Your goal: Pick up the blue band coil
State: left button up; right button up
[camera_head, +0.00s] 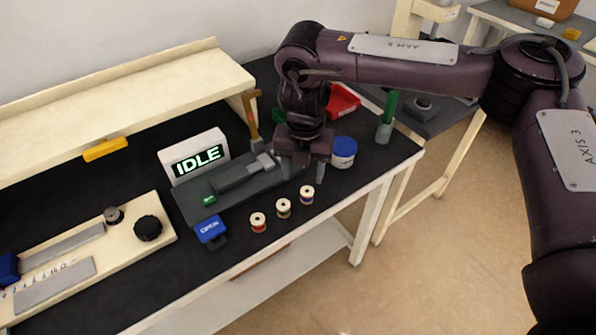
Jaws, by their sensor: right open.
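Three small coils stand in a row near the front edge of the black bench top. The blue band coil (307,195) is the one farthest right, pale with a dark blue-purple band around its middle. My right gripper (303,180) points down just behind and above it, with its fingers spread apart and nothing visible between them. The coil stands in front of the fingers in the picture; I cannot tell the exact height gap. My left gripper is out of view.
A red-band coil (258,222) and an olive-band coil (284,208) stand to the left. A blue-labelled jar (343,152) is close on the right. Behind are a grey feeder track (230,185) and an IDLE display (195,157). A blue block (211,230) sits left.

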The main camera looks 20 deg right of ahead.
aim_at(307, 191)
jog(key=shift+w+d+r, duration=0.15)
jog(key=shift+w+d, duration=0.25)
jog(key=shift+w, duration=0.05)
jog(key=shift+s, duration=0.2)
jog(key=f, duration=0.1)
jog(key=s+f, duration=0.1)
jog(key=shift+d+f+p, duration=0.1)
jog(key=shift+f+p, duration=0.25)
jog(key=shift+p, duration=0.05)
notch_tip(307, 191, down, 3)
jog(key=shift+w, duration=0.15)
jog(key=shift+f, duration=0.65)
jog(key=c, duration=0.6)
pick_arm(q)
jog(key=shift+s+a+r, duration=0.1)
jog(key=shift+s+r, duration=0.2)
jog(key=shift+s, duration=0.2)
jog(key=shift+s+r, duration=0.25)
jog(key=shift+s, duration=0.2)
pick_arm(e)
jog(key=c, duration=0.4)
